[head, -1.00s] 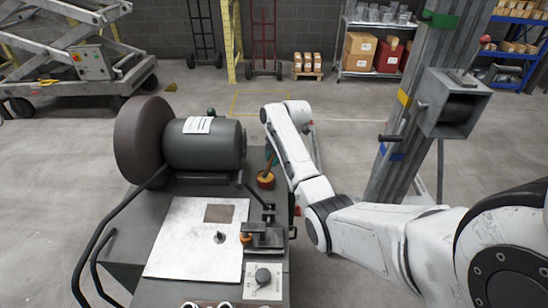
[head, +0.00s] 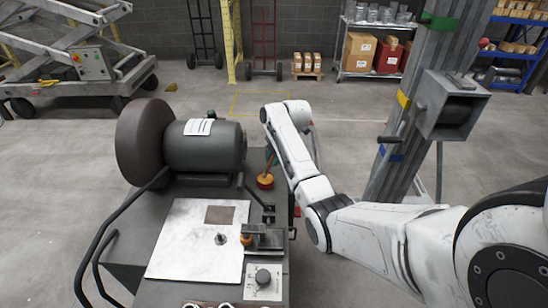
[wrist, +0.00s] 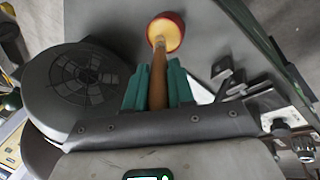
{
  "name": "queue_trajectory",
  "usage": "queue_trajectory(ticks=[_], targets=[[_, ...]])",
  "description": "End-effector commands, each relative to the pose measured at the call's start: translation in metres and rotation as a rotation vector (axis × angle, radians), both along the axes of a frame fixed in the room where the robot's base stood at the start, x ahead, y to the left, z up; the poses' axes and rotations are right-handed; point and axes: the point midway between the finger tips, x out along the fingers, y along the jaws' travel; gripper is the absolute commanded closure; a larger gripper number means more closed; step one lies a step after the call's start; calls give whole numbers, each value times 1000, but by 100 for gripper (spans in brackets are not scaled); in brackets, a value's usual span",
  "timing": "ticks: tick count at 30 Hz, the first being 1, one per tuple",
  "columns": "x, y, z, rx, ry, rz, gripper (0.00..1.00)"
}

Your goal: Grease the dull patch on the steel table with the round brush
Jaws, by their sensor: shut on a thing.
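The round brush (head: 265,181) has a wooden handle and a red and yellow round head. My gripper (head: 271,158) is shut on its handle, partly hidden by my arm in the head view. In the wrist view my teal fingers (wrist: 158,88) close on both sides of the handle, and the brush head (wrist: 166,32) points away from my palm. The dull patch (head: 219,214) is a brownish rectangle near the back right of the bright steel table (head: 195,260). The brush head is behind and to the right of the patch, apart from it.
A dark motor (head: 205,147) with a big round wheel (head: 143,143) stands behind the steel plate. A small knob (head: 220,239) stands on the plate. A clamp (head: 262,238) and a control box (head: 264,281) are along its right side.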

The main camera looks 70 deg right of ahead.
Motion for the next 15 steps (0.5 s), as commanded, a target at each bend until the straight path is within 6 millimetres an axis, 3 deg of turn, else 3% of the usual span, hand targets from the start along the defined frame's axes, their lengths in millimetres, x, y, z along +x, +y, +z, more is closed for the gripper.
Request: queue_trajectory(ticks=[15], targets=[[0,-1,42,-2,-1,-1,100]])
